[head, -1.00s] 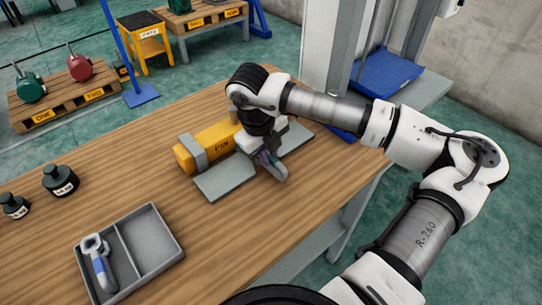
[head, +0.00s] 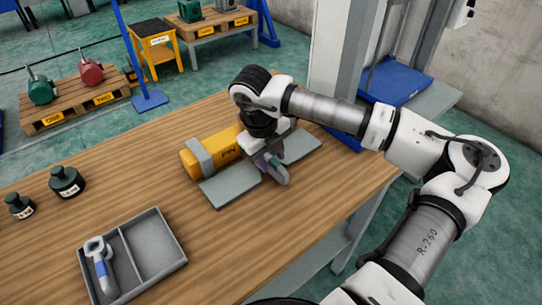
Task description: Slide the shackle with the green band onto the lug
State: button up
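My gripper (head: 266,158) is low over the right part of a grey plate (head: 229,190) on the wooden table. It appears shut on a grey shackle (head: 281,177), whose rounded end sticks out toward the front right. A small green patch shows between the fingers, and most of the band is hidden. A yellow body marked PIN (head: 222,147), with a grey strap around it, lies just left of my gripper. I cannot make out the lug; my gripper and wrist cover that area. I cannot tell whether the shackle touches anything.
A grey two-part tray (head: 160,245) at the front holds a shackle with a blue band (head: 102,270) in its left compartment. Two dark weights (head: 67,182) stand at the left. The table between tray and plate is clear. A grey column (head: 337,60) rises behind my arm.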

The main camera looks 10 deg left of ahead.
notch_tip(320, 180, up, 14)
jog(key=s+a+b, duration=0.1)
jog(key=a+b, duration=0.1)
jog(key=shift+s+f, duration=0.2)
jog(key=shift+s, duration=0.1)
